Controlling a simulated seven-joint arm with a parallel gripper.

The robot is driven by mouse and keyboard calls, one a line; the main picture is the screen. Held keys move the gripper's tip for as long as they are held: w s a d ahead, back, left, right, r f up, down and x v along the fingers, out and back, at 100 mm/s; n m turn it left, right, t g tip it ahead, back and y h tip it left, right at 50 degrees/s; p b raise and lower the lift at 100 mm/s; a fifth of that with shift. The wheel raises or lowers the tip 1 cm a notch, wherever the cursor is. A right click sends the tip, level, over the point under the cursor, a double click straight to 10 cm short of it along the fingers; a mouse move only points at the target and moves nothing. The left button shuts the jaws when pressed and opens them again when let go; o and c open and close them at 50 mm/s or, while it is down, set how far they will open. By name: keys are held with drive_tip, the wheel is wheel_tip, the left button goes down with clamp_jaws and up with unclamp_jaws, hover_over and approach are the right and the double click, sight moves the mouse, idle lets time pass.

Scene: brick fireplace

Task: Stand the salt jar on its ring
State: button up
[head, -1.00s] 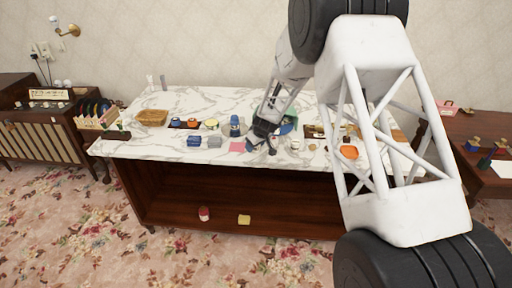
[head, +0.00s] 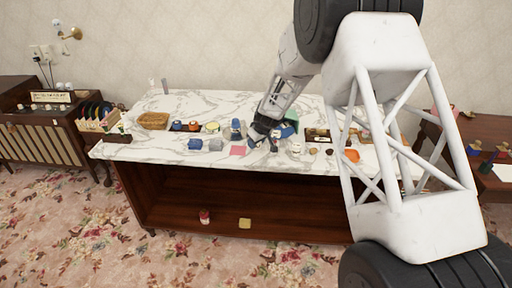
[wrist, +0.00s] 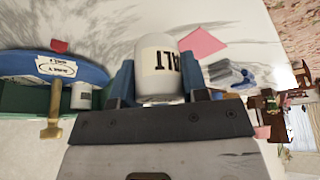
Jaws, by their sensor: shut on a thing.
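The salt jar (wrist: 158,62) is a white rounded jar whose label shows upside down in the wrist view. My gripper (wrist: 158,78) is shut on it, with a blue finger on each side. In the head view my gripper (head: 260,134) is over the middle of the marble table, and the jar cannot be made out there. A blue rounded piece with white labels (wrist: 42,67) lies left of the jar in the wrist view, by a green edge (wrist: 18,100). I cannot make out the jar's ring for sure.
A smaller white jar (wrist: 82,95) and a brass-coloured piece (wrist: 54,112) are by the blue piece. A pink sheet (head: 238,151) lies on the marble table (head: 120,150). A basket (head: 153,121) and several small containers stand left; an orange dish (head: 352,155) is right.

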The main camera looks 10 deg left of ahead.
drive_tip(key=s+d+r, duration=0.1)
drive_tip(key=s+d, duration=0.1)
drive_tip(key=s, duration=0.5)
drive_tip(key=s+d, duration=0.2)
drive_tip(key=s, duration=0.6)
drive_tip(key=shift+s+d+r, duration=0.15)
drive_tip(key=shift+d+r, duration=0.2)
drive_tip(key=shift+d, duration=0.05)
idle(0.4)
drive_tip(key=w+d+m+h, duration=0.1)
drive_tip(key=w+m, duration=0.1)
drive_tip(key=w, duration=0.2)
drive_tip(key=w+d+r+m+t+h, duration=0.1)
drive_tip(key=w+d+m, duration=0.1)
drive_tip(key=w+m, duration=0.1)
drive_tip(key=w+d+m, duration=0.2)
drive_tip(key=w+m, duration=0.1)
drive_tip(key=w, duration=0.2)
drive_tip(key=shift+w+d+r+t+h, duration=0.1)
drive_tip(key=shift+w+r+t+h, duration=0.1)
drive_tip(key=shift+t+h, duration=0.15)
drive_tip(key=shift+w+d+r+m+h, duration=0.1)
drive_tip(key=shift+w+d+m+h, duration=0.15)
drive_tip(key=shift+w+m, duration=0.25)
drive_tip(key=shift+w+d+r+m+h, duration=0.1)
drive_tip(key=shift+w+d+m, duration=0.2)
drive_tip(key=shift+w, duration=0.25)
